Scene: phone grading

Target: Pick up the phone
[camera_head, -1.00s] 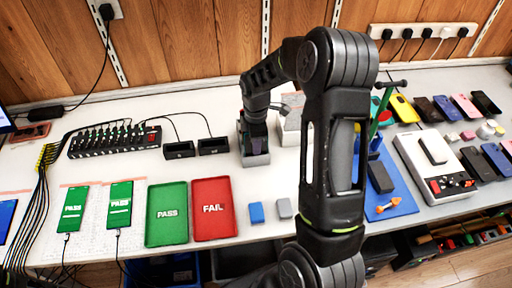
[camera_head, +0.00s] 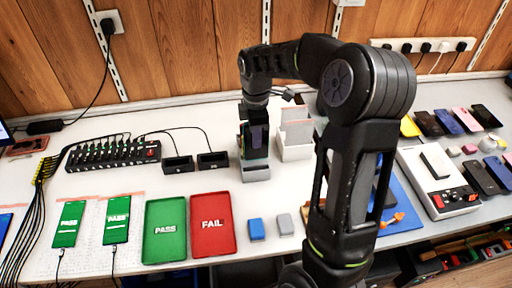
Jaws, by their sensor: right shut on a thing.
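My right arm reaches across the table, and its gripper (camera_head: 254,128) points down over a small grey holder (camera_head: 256,173). The gripper is shut on a phone (camera_head: 260,153), a thin dark upright slab with a greenish edge, mostly hidden by the fingers. The phone stands at the holder's top; I cannot tell whether its lower edge is still inside. My left gripper is not in view.
A white box (camera_head: 295,135) stands right of the holder, and two black docks (camera_head: 212,160) stand left. Green PASS (camera_head: 165,230) and red FAIL (camera_head: 212,224) trays lie in front. Two phones showing PASS (camera_head: 117,219) lie further left. Several phones (camera_head: 450,122) lie far right.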

